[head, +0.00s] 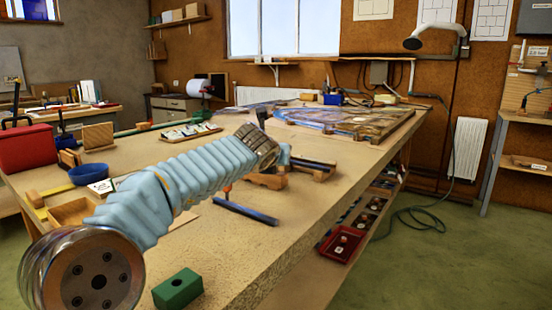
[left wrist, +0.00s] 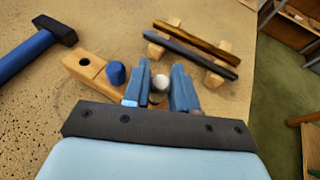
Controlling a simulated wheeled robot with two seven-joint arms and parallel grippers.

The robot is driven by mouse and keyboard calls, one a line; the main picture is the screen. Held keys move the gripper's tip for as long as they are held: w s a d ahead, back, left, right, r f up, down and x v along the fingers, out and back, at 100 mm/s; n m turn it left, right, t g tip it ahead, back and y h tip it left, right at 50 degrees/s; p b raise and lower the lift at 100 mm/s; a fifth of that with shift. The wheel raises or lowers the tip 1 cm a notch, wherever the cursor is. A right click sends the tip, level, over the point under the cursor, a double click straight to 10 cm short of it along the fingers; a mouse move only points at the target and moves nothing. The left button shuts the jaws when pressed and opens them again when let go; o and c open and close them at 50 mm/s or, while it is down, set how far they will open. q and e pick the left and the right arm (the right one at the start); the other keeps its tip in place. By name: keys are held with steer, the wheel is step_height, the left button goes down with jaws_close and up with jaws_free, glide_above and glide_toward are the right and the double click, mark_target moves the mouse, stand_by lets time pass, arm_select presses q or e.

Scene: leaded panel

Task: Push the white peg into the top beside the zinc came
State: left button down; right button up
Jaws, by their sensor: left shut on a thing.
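My left gripper (left wrist: 160,88) has two blue fingers shut on the white peg (left wrist: 161,82), whose round pale end shows between them. Below and to the left is a wooden block (left wrist: 82,66) with an open dark hole and a blue peg (left wrist: 115,73) beside the hole. The fingers hide the block's near end, so I cannot tell whether the white peg touches it. A dark grey bar (left wrist: 190,52) and a brown bar (left wrist: 197,42) lie side by side on wooden supports to the right; I cannot tell which is zinc.
A blue-handled tool (left wrist: 27,54) with a dark head lies at the left in the wrist view. In the head view, a green block (head: 178,290) sits near the table's front edge, a dark blue bar (head: 245,213) lies mid-table, and a leaded panel (head: 345,120) lies farther back.

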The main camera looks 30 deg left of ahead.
arm_select(q)
steer(key=shift+r, duration=0.1)
steer(key=shift+r, duration=1.6)
steer(key=c, duration=1.6)
jaws_free()
jaws_close()
